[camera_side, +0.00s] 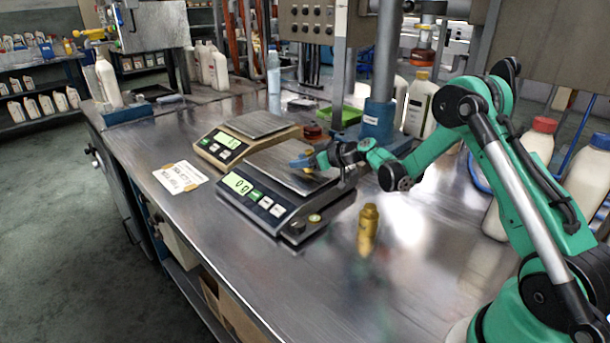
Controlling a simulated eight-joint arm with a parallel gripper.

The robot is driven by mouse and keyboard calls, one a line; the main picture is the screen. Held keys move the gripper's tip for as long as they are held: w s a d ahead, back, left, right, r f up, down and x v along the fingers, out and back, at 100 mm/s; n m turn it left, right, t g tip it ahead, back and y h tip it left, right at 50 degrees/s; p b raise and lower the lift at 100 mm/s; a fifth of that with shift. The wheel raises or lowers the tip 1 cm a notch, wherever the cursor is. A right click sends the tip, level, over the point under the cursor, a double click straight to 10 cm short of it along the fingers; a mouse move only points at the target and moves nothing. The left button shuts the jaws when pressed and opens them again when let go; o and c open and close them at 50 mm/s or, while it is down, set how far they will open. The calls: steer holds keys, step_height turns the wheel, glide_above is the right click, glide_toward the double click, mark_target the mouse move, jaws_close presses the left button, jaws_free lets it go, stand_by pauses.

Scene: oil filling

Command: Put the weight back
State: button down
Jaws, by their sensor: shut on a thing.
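A brass weight (367,228) stands upright on the steel bench, right of the front scale (285,205). The front scale's display reads about 0 g. My gripper (303,163) is over the right part of this scale's pan (280,165), apart from the standing brass weight. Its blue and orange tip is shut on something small. I cannot tell what it holds, or whether it touches the pan.
A second scale (240,137) with a lit display is just behind. A paper card (180,177) lies at left, a green tray (345,117) behind. The front bench is clear.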

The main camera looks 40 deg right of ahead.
steer(key=shift+c, duration=2.3)
jaws_free()
steer(key=shift+s+f, duration=0.1)
steer(key=v, duration=0.4)
steer(key=shift+s+d, duration=0.1)
steer(key=shift+s, duration=0.05)
steer(key=shift+s+d+r, duration=0.1)
steer(key=shift+s+r, duration=0.15)
steer(key=shift+s, duration=0.25)
steer(key=shift+c, duration=0.7)
